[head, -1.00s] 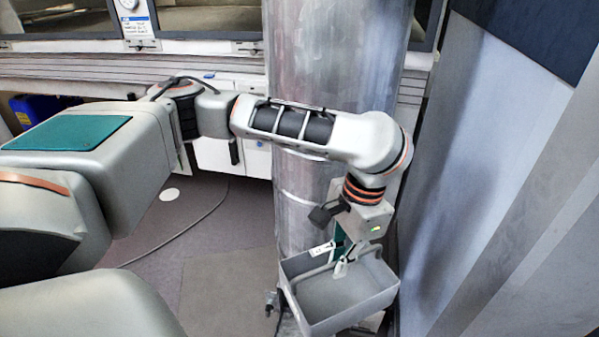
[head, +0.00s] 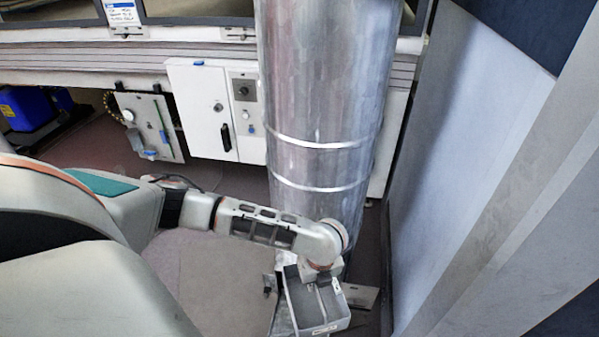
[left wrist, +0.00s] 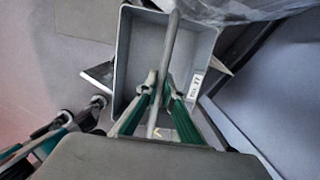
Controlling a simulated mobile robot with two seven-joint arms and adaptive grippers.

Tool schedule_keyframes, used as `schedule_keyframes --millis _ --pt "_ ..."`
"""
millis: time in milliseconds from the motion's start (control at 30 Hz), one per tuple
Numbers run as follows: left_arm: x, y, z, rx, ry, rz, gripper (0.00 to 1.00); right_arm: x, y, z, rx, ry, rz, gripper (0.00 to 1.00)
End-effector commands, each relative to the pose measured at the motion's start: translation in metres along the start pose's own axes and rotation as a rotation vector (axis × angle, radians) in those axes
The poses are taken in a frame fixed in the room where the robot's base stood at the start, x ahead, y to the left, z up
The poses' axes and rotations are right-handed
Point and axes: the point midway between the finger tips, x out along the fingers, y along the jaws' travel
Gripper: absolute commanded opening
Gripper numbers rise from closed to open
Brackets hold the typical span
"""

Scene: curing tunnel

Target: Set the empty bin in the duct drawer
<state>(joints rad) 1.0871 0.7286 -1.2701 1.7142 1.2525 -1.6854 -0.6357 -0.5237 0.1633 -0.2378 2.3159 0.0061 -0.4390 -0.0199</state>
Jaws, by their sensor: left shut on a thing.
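The grey open-topped bin (head: 318,311) is at the foot of the shiny metal duct (head: 322,110); its inside looks empty. A white label (head: 325,329) is on its near side. My left gripper (head: 318,277) is shut on the thin bar across the bin, which shows between its green fingers (left wrist: 155,95) in the left wrist view. That view shows the bin's rim (left wrist: 121,60). Pale edges (head: 362,295) stick out beside the bin; I cannot tell whether they belong to the drawer, or whether the bin rests on anything. My right gripper (left wrist: 82,110) shows at lower left there, fingers apart and empty.
A blue-grey wall panel (head: 460,150) stands close on the right. White cabinets (head: 203,108) and a small panel (head: 148,125) are behind the duct on the left. A blue container (head: 28,108) is at the far left. Floor left of the bin (head: 210,275) is clear.

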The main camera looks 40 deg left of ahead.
Motion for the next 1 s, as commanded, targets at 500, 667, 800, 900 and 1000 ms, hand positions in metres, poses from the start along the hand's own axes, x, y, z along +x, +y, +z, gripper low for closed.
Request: schedule_keyframes --millis 500,667,800,900,1000 --pt "0.065 0.042 -0.005 0.446 0.002 -0.067 0.0 -0.002 0.001 0.018 -0.007 -0.036 0.002 0.4" --pt "0.101 0.047 -0.013 0.452 0.011 -0.058 0.0 -0.001 -0.005 0.021 0.013 -0.031 -0.009 0.4" --pt "0.137 0.049 -0.021 0.451 0.015 -0.055 0.0 0.007 -0.022 -0.012 0.08 0.048 -0.035 0.4" --pt "0.161 0.049 -0.024 0.451 0.014 -0.055 0.0 0.009 -0.027 -0.019 0.112 0.071 -0.045 0.4" --pt "0.184 0.049 -0.029 0.452 0.015 -0.056 0.0 0.011 -0.032 -0.028 0.144 0.094 -0.053 0.4"
